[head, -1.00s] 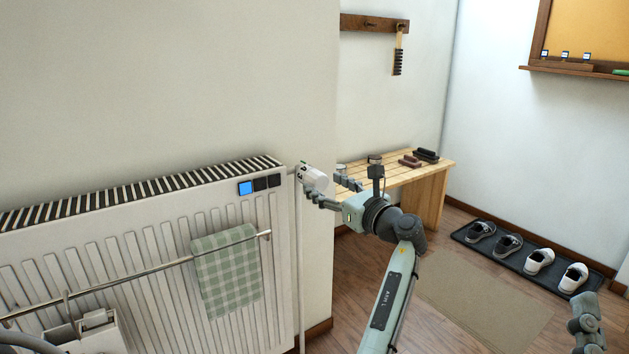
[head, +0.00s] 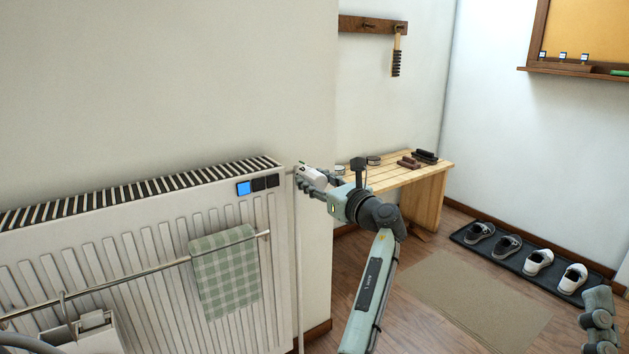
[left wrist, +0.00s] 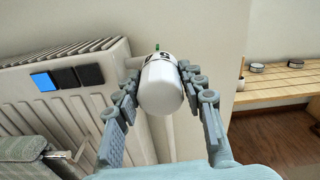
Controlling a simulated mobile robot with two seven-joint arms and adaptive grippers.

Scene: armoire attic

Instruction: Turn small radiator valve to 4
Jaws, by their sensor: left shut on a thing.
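The small radiator valve (head: 314,175) is a white, rounded cylinder at the radiator's right upper corner. In the left wrist view the valve (left wrist: 162,88) points toward me, with dark markings around its far end and a small green mark above. The markings are too small to read a setting. My left gripper (head: 311,184) has its fingers on either side of the valve; in the left wrist view the gripper (left wrist: 160,92) is shut on it. A grey jointed part of my right gripper (head: 600,318) shows at the lower right corner, mostly cut off.
The white radiator (head: 150,250) carries a rail with a green checked towel (head: 224,270) and a panel with one blue square (head: 243,188). A wooden bench (head: 425,190) with brushes and tins stands behind my arm. A shoe mat (head: 510,255) lies at the right.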

